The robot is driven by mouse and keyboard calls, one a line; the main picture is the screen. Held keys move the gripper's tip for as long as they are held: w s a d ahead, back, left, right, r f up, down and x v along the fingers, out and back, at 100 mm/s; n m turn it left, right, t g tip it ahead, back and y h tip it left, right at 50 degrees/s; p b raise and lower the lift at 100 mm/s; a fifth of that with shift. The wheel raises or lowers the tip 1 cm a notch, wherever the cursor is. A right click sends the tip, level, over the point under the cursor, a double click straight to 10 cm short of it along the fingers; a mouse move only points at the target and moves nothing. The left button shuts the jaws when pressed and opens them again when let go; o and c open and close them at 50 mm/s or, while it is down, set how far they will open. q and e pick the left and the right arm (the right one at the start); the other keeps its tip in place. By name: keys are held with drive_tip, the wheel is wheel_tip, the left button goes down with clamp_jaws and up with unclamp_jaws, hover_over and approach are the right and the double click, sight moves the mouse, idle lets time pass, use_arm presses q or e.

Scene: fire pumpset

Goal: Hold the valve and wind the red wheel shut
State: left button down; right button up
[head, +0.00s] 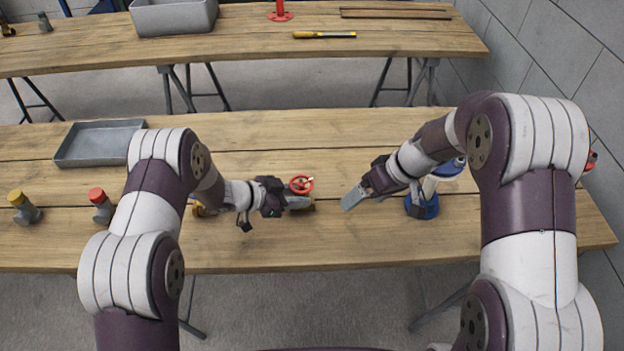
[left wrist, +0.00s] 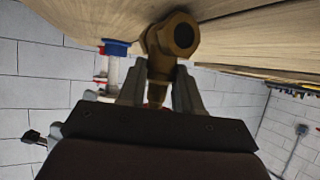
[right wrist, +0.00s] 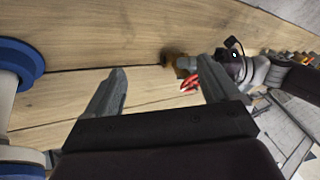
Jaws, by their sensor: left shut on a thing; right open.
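The brass valve (head: 302,204) is low over the front table, with its small red wheel (head: 301,185) above it. In the left wrist view the brass body (left wrist: 173,42) sits between the fingers of my left gripper (left wrist: 158,88), which is shut on it. My left gripper (head: 283,202) reaches in from the left in the head view. My right gripper (head: 349,197) is open and empty, a short gap to the right of the wheel. In the right wrist view the red wheel (right wrist: 189,84) shows beyond the right finger, apart from it.
A blue-based stand with a white column (head: 421,207) is close beside my right gripper. A grey tray (head: 98,160), a yellow-capped fitting (head: 24,207) and a red-capped fitting (head: 101,206) stand at left. Bare wood (head: 340,245) lies in front. A second table (head: 400,42) stands behind.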

sight(302, 183)
drive_tip(key=w+a+r+n+t+y, duration=0.25)
drive_tip(key=w+a+r+n, duration=0.2)
drive_tip(key=n, duration=0.25)
drive_tip(key=w+a+f, duration=0.1)
drive_tip(key=a+f, duration=0.1)
drive_tip(key=w+a+f+n, duration=0.1)
drive_tip(key=a+f, duration=0.2)
drive_tip(key=w+a+f+n+g, duration=0.1)
drive_tip(key=a+f, duration=0.1)
drive_tip(key=f, duration=0.1)
drive_tip(key=shift+w+a+y, duration=0.25)
drive_tip(key=shift+w, duration=0.05)
drive_tip(key=c, duration=1.1)
